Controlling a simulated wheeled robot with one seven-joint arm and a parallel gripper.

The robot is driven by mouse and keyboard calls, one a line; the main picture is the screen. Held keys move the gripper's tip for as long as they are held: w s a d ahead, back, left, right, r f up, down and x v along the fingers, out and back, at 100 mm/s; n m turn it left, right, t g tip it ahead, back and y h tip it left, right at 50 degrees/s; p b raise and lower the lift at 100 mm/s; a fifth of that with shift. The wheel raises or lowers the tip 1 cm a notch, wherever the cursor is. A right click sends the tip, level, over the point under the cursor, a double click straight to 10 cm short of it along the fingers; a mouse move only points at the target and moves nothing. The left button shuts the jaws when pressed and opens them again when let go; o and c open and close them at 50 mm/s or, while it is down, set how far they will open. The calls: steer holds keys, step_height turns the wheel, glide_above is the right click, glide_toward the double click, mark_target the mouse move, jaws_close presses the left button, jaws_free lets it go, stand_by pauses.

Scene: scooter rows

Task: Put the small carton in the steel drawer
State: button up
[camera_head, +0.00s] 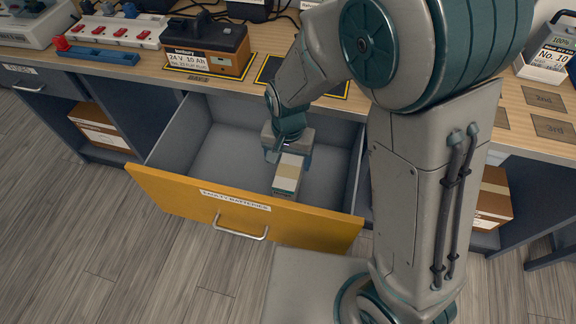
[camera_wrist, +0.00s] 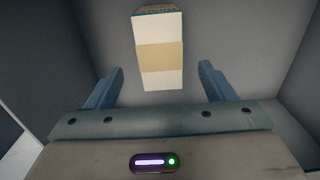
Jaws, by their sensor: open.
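The small carton (camera_head: 288,177), white with a tan band, is inside the outline of the open drawer, near its front panel. It also shows in the wrist view (camera_wrist: 160,57), in line with the gap between my fingers. I cannot tell whether it rests on the drawer floor. The drawer (camera_head: 165,190) has a yellow front with a label and bar handle, and a bare grey interior. My gripper (camera_head: 288,153) is open and reaches down into the drawer beside the carton. In the wrist view both blue fingers stand apart, with no visible contact with the carton.
A battery pack (camera_head: 207,45) and a red-switched power strip (camera_head: 110,30) stand on the wooden bench above. A closed grey drawer (camera_head: 35,85) is at the left. Cardboard boxes sit on shelves at left (camera_head: 98,125) and right (camera_head: 493,198). The drawer's left interior is empty.

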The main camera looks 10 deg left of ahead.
step_height(320, 180, up, 3)
steer(key=shift+r, duration=0.15)
steer(key=shift+d+r, duration=0.1)
steer(key=shift+d, duration=0.1)
steer(key=s+d+r, duration=0.2)
steer(key=d+r, duration=0.2)
steer(key=d, duration=0.3)
steer(key=s+d+r+t, duration=0.1)
steer(key=s+d+r, duration=0.2)
steer(key=d, duration=0.5)
steer(key=s+d+r, duration=0.2)
steer(key=d+r, duration=0.3)
steer(key=d, duration=0.2)
steer(key=shift+s+d+n+t, duration=0.2)
steer(key=shift+d+n+t, duration=0.05)
steer(key=shift+n+t, duration=0.15)
steer(key=shift+c, duration=0.4)
